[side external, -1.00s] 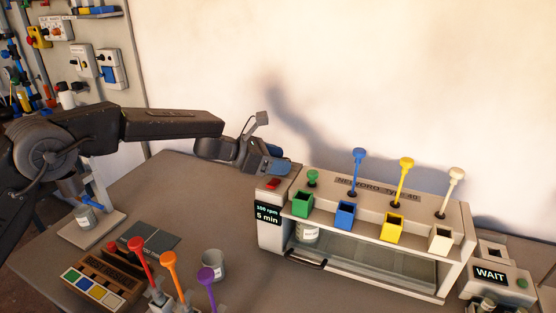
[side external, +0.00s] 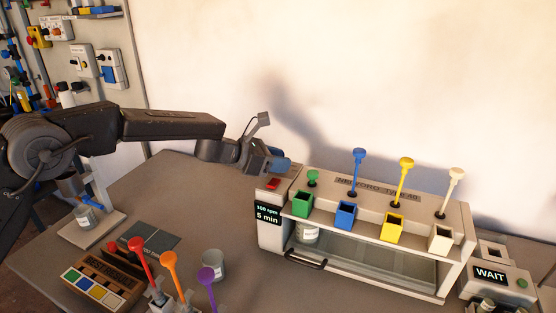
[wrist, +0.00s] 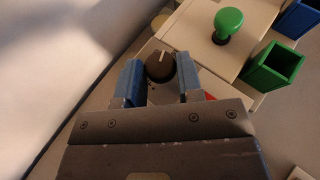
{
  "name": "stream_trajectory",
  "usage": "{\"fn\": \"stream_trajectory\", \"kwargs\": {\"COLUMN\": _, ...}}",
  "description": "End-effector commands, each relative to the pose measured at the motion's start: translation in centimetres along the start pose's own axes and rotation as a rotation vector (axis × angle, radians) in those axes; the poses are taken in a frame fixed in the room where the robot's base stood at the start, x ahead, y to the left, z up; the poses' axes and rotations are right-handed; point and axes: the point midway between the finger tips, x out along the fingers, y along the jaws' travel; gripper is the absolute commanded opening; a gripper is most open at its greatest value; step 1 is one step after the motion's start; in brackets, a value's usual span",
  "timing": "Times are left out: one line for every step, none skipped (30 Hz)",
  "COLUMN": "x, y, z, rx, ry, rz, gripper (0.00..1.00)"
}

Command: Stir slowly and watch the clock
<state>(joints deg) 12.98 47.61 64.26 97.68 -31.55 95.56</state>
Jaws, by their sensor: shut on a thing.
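My gripper (side external: 268,163) is at the left end of the grey stirring machine (side external: 390,181). In the wrist view, its blue fingers (wrist: 158,80) are shut on a dark round knob (wrist: 159,66) with a white pointer mark. The machine's display (side external: 267,214) shows a small rpm figure, seemingly 150, above "5 min". The green stirrer (side external: 312,177) sits low; the blue (side external: 358,170), yellow (side external: 404,175) and white (side external: 451,190) ones stand high. A labelled jar (side external: 307,233) stands inside the machine, below the green box (side external: 302,204). A red switch (side external: 273,184) is beside the fingers.
A small unit (side external: 491,274) at the right reads "WAIT". Another jar (side external: 85,217) stands at the left.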

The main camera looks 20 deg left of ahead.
Motion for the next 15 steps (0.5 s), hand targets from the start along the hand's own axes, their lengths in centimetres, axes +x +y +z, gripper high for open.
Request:
{"fn": "stream_trajectory", "kwargs": {"x": 0.02, "y": -0.23, "z": 0.18, "rx": -0.015, "ry": -0.002, "rz": 0.038, "gripper": 0.1}}
{"fn": "stream_trajectory", "kwargs": {"x": 0.02, "y": -0.28, "z": 0.15, "rx": -0.027, "ry": -0.002, "rz": 0.064, "gripper": 0.1}}
{"fn": "stream_trajectory", "kwargs": {"x": 0.02, "y": -0.37, "z": 0.22, "rx": -0.042, "ry": -0.004, "rz": 0.1, "gripper": 0.1}}
{"fn": "stream_trajectory", "kwargs": {"x": 0.04, "y": -0.45, "z": 0.21, "rx": -0.052, "ry": -0.003, "rz": 0.128, "gripper": 0.1}}
{"fn": "stream_trajectory", "kwargs": {"x": 0.06, "y": -0.49, "z": 0.22, "rx": -0.064, "ry": -0.004, "rz": 0.155, "gripper": 0.1}}
{"fn": "stream_trajectory", "kwargs": {"x": 0.06, "y": -0.5, "z": 0.2, "rx": -0.08, "ry": -0.005, "rz": 0.193, "gripper": 0.1}}
{"fn": "stream_trajectory", "kwargs": {"x": 0.06, "y": -0.5, "z": 0.23, "rx": -0.089, "ry": -0.006, "rz": 0.215, "gripper": 0.1}}
{"fn": "stream_trajectory", "kwargs": {"x": 0.07, "y": -0.51, "z": 0.29, "rx": -0.096, "ry": -0.008, "rz": 0.233, "gripper": 0.1}}
{"fn": "stream_trajectory", "kwargs": {"x": 0.08, "y": -0.54, "z": 0.32, "rx": -0.105, "ry": -0.009, "rz": 0.254, "gripper": 0.1}}
{"fn": "stream_trajectory", "kwargs": {"x": 0.08, "y": -0.54, "z": 0.32, "rx": -0.109, "ry": -0.008, "rz": 0.268, "gripper": 0.1}}
{"fn": "stream_trajectory", "kwargs": {"x": 0.09, "y": -0.57, "z": 0.32, "rx": -0.114, "ry": -0.008, "rz": 0.28, "gripper": 0.1}}
{"fn": "stream_trajectory", "kwargs": {"x": 0.08, "y": -0.56, "z": 0.3, "rx": -0.119, "ry": -0.006, "rz": 0.294, "gripper": 0.1}}
{"fn": "stream_trajectory", "kwargs": {"x": 0.07, "y": -0.57, "z": 0.31, "rx": -0.124, "ry": -0.006, "rz": 0.301, "gripper": 0.1}}
{"fn": "stream_trajectory", "kwargs": {"x": 0.07, "y": -0.57, "z": 0.3, "rx": -0.125, "ry": -0.005, "rz": 0.308, "gripper": 0.1}}
{"fn": "stream_trajectory", "kwargs": {"x": 0.06, "y": -0.56, "z": 0.29, "rx": -0.129, "ry": -0.004, "rz": 0.315, "gripper": 0.1}}
